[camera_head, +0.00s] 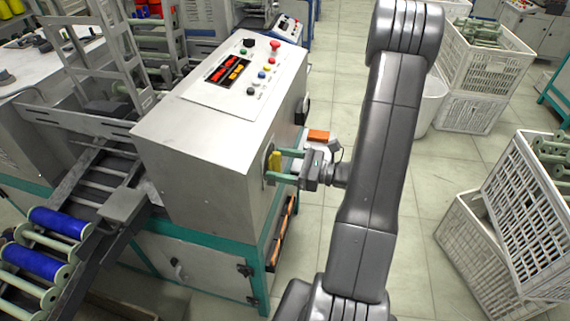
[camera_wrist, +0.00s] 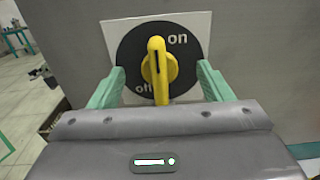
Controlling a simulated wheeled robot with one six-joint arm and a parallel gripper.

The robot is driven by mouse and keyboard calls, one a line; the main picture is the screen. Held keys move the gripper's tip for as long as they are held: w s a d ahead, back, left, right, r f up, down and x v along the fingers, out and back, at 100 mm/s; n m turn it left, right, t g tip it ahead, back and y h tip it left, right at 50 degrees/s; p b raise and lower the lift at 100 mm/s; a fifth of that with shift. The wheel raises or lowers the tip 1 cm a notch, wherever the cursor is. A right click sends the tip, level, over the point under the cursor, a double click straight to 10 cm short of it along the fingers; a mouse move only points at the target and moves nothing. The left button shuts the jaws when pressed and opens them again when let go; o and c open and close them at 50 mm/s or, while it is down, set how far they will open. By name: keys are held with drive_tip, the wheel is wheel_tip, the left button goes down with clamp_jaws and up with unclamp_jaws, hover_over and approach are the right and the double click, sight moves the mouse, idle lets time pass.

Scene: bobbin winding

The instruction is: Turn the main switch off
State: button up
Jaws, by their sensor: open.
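The main switch is a yellow rotary handle (camera_wrist: 158,68) on a black round plate (camera_wrist: 130,52) marked "on" at upper right and "off" at lower left. Its handle stands roughly upright in the wrist view. It sits on the side face of the grey machine cabinet, and the yellow handle (camera_head: 275,163) also shows in the head view. My gripper (camera_head: 286,166) is open, with its green fingers reaching to the switch. In the wrist view my gripper (camera_wrist: 160,85) has one finger on each side of the handle, with gaps between. Whether the fingertips touch the plate is unclear.
The cabinet's top panel (camera_head: 225,85) carries several buttons and a display. Blue bobbins (camera_head: 35,262) lie on a rack at left. White crates (camera_head: 525,210) stand on the floor at right. An orange-topped item (camera_head: 318,136) is just behind my gripper.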

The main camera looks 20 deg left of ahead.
drive_tip(key=shift+s+a, duration=0.1)
drive_tip(key=shift+a, duration=0.25)
drive_tip(key=c, duration=1.4)
drive_tip(key=shift+o, duration=0.2)
